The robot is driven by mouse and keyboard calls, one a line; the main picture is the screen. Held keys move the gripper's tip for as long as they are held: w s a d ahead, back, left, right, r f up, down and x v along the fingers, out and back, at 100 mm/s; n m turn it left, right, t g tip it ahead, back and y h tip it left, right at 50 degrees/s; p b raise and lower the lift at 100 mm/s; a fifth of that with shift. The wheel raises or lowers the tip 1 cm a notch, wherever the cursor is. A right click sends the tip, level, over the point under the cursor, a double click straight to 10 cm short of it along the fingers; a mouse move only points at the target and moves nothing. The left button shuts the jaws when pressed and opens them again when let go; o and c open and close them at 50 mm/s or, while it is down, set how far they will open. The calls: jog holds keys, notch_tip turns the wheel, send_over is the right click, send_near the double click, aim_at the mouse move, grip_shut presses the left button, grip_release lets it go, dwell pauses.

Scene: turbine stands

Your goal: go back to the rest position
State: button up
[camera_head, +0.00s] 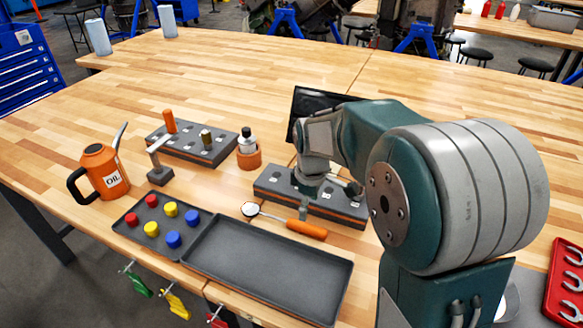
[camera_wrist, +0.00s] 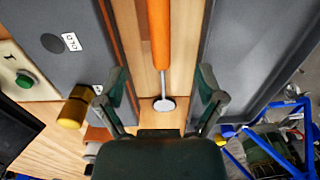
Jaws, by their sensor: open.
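My gripper (camera_head: 304,207) hangs from my arm over the front stand block in the head view. In the wrist view my gripper (camera_wrist: 161,78) has its two fingers spread apart with nothing between them. Below it lies an inspection mirror with an orange handle (camera_head: 306,229), which also shows in the wrist view (camera_wrist: 159,32). The mirror lies on the table between the grey stand block (camera_head: 340,208) and the empty black tray (camera_head: 270,278). My arm hides part of the stand block and the table behind it.
An orange oil can (camera_head: 103,172) stands at the left. A small tray of red, yellow and blue caps (camera_head: 128,235) is nearer. A second stand block (camera_head: 215,150) holds tools beside a bottle in an orange holder (camera_head: 249,158). A dark screen (camera_head: 312,103) stands behind. The far table is mostly clear.

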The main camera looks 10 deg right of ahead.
jog(key=s+r+m+t, duration=0.2)
jog(key=s+r+m, duration=0.3)
jog(key=s, duration=0.5)
jog(key=s+r+m+t, duration=0.3)
jog(key=s+r+m, duration=0.2)
jog(key=s, duration=0.6)
jog(key=shift+r+m+t, duration=0.25)
jog(key=shift+m+t, duration=0.05)
jog(key=shift+m, duration=0.1)
jog(key=shift+a, duration=0.15)
